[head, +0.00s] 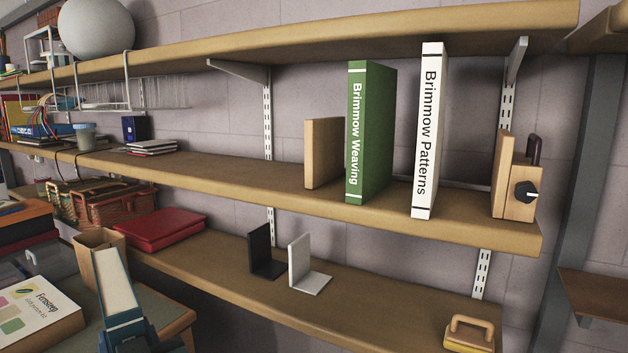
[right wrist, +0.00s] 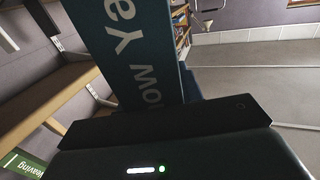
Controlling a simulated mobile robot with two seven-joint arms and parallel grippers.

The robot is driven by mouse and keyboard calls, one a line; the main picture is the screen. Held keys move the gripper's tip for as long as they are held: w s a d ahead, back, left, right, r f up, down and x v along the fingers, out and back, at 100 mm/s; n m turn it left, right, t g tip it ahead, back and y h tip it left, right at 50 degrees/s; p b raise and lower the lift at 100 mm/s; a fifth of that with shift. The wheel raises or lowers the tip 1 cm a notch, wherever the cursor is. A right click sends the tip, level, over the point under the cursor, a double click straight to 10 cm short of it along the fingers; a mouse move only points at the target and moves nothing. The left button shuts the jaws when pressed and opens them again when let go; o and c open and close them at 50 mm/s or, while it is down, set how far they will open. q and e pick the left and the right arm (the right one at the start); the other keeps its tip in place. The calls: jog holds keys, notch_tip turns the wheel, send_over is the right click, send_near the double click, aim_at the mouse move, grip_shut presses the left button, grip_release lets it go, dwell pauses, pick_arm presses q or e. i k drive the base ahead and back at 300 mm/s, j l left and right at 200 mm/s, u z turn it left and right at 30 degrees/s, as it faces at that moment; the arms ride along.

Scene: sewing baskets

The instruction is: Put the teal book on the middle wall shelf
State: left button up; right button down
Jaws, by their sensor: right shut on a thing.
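The teal book (right wrist: 135,45) shows in the right wrist view, with large pale letters on its spine. My right gripper (right wrist: 170,120) is shut on it; the fingertips are largely hidden. The middle wall shelf (head: 240,178) runs across the head view. On it stand a green book (head: 372,135) and a white book (head: 430,130), upright with a gap between them. A wooden bookend (head: 323,152) stands left of the green book. My left gripper is not in view.
A wooden block with a black knob (head: 517,195) stands at the middle shelf's right end. The upper shelf (head: 300,45) hangs over the books. Black (head: 265,255) and white (head: 305,268) bookends stand on the lower shelf, right of a red book (head: 160,230).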

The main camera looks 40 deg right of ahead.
aim_at(280, 174)
jog(key=i+j+u, duration=0.1)
jog(key=i, duration=0.35)
jog(key=i+j, duration=0.1)
jog(key=i, duration=0.35)
jog(key=j+u, duration=0.05)
